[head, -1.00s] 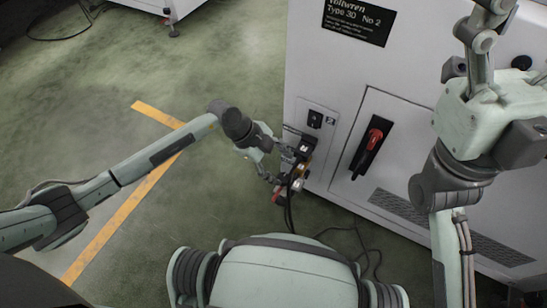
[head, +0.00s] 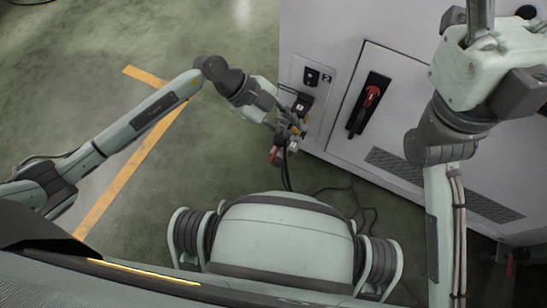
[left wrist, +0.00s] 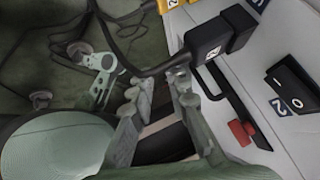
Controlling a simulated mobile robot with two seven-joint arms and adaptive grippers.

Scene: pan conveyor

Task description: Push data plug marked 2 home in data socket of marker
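My left gripper (head: 285,122) is beside the lower left edge of the cabinet's front. In the left wrist view its two fingers (left wrist: 162,97) are apart, with nothing seen between them. A black plug (left wrist: 208,46) with a white 2 label and a black cable is just beyond the fingertips, close to the cabinet; it also shows in the head view (head: 302,103). A yellow plug-like block (left wrist: 172,4), also labelled 2, is cut off by the top edge. Which is the data plug I cannot tell. Its socket opening is hidden. My right gripper is out of view.
A rocker switch (left wrist: 290,85) with a blue 2 marker (left wrist: 298,103) is on the cabinet front (head: 345,25). A red handle (head: 371,97) stands out from a black plate. Dark cables (head: 345,195) lie on the floor. Open floor is to the left.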

